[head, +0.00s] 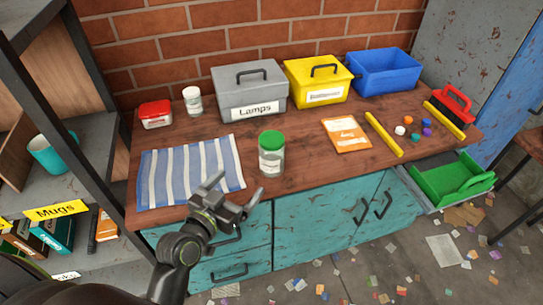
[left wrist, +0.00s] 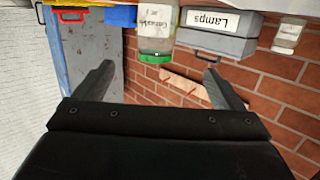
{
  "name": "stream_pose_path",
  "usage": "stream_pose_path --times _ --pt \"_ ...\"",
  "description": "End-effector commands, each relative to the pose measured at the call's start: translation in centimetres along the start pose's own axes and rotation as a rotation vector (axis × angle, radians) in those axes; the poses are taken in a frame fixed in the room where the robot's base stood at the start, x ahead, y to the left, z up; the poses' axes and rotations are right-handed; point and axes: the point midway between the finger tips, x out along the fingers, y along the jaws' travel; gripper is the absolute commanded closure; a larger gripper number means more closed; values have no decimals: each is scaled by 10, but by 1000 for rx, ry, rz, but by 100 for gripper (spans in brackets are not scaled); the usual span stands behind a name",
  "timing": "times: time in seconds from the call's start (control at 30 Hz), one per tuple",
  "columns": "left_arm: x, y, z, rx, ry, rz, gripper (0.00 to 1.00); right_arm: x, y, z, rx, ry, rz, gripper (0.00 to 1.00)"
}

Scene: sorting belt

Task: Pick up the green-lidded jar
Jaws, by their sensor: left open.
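The green-lidded jar (head: 271,162) stands upright near the front edge of the wooden worktop, right of the striped cloth. It is clear, with a pale label and a green lid. My left gripper (head: 238,187) is open and empty, in front of and a little left of the jar in the head view, apart from it. In the left wrist view the picture is upside down; the jar (left wrist: 155,32) appears beyond and between the spread fingers (left wrist: 158,70). My right gripper is not in view.
A blue-and-white striped cloth (head: 190,172) lies left of the jar. Behind are a grey Lamps box (head: 248,93), a yellow box (head: 319,85), a blue bin (head: 384,75) and a white jar (head: 193,100). An orange packet (head: 346,135) lies to the right. A green tray (head: 452,180) sits lower right.

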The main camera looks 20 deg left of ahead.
Motion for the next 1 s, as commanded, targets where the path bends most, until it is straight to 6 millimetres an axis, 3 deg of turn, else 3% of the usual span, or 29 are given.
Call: stream_pose_path --times 0.5,1.0 --pt "93 1 -2 0 -2 1 10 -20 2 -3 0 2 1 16" --pt "134 5 -1 -1 -3 2 10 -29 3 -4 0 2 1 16"
